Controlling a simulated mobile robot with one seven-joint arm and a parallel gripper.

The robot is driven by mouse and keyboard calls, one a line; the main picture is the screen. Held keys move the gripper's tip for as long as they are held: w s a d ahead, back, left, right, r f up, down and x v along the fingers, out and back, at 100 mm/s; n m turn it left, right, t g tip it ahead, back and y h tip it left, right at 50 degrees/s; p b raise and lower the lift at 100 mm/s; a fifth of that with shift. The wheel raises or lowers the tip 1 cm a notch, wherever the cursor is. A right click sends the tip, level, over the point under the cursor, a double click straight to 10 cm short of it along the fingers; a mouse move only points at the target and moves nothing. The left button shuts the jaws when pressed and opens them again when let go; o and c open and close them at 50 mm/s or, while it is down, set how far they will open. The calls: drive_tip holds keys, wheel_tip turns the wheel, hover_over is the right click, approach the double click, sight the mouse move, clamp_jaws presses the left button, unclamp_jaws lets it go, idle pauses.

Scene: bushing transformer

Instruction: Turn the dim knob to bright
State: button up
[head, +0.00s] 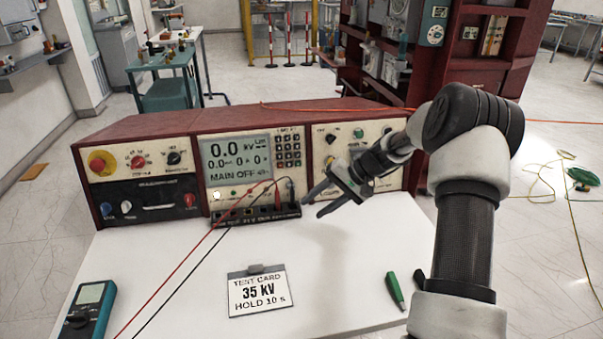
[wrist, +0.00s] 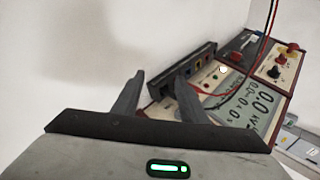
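The red-cased test console (head: 250,122) stands at the back of the white table and has several knobs. A black knob (head: 174,158) and a red knob (head: 137,162) are on its left panel. A small dark knob (head: 331,138) is on the right panel, partly near my arm. The labels are too small to read, so I cannot tell which knob is the dim one. My gripper (head: 315,205) is open and empty in front of the right panel, fingers pointing left toward the black terminal strip (head: 258,216). The wrist view shows the parted fingers (wrist: 160,78) beside that strip.
The lit display (head: 237,157) reads 0.0 kV and MAIN OFF. Red and black leads (head: 180,262) cross the table. A test card (head: 260,292), a green-handled tool (head: 395,290) and a teal meter (head: 88,308) lie on the table.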

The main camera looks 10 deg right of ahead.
drive_tip(key=w+a+r+n+t+h+p, duration=0.1)
drive_tip(key=w+a+r+n+h+p, duration=0.15)
drive_tip(key=r, duration=0.55)
drive_tip(key=w+a+r+n+t+h+p, duration=0.15)
drive_tip(key=r+h, duration=0.25)
drive_tip(key=r, duration=0.5)
drive_tip(key=b, duration=0.2)
approach(291, 185)
drive_tip(key=shift+g, duration=0.35)
drive_tip(key=x, duration=0.7)
drive_tip(key=shift+w+f, duration=0.2)
drive_tip(key=shift+w, duration=0.15)
